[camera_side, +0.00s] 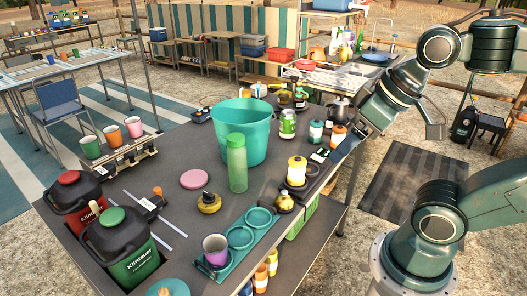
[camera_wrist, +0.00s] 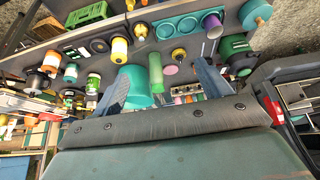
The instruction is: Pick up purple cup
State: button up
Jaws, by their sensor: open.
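The purple cup (camera_side: 215,248) stands upright in the near end ring of a teal ring holder (camera_side: 240,237) at the table's near edge. In the wrist view the purple cup (camera_wrist: 213,22) is at the upper right, beside the holder's empty rings (camera_wrist: 178,28). My gripper (camera_side: 345,152) is at the table's right side, apart from the cup and farther back. In the wrist view my gripper (camera_wrist: 162,68) has its two blue fingers spread wide, with nothing held between them. The cup's base is hidden by the holder.
A tall teal bucket (camera_side: 241,130) and a green bottle (camera_side: 237,163) stand mid-table. A yellow canister (camera_side: 297,171) and a brass pot (camera_side: 285,203) lie between my gripper and the cup. Two jerrycans (camera_side: 125,248) stand at the left.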

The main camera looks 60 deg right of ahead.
jog(key=n+g+y, duration=0.1)
jog(key=n+g, duration=0.5)
jog(key=n, duration=1.7)
send_over(215, 236)
jog(key=s, duration=0.2)
notch_tip(215, 236, down, 14)
jog(key=shift+w+a+f, duration=0.15)
jog(key=shift+w+a, duration=0.05)
jog(key=shift+a, duration=0.15)
jog(key=shift+f, duration=0.1)
jog(key=f, duration=0.8)
jog(key=shift+s+a, duration=0.2)
jog(key=shift+a, duration=0.2)
jog(key=shift+f, duration=0.15)
jog(key=shift+m, duration=0.3)
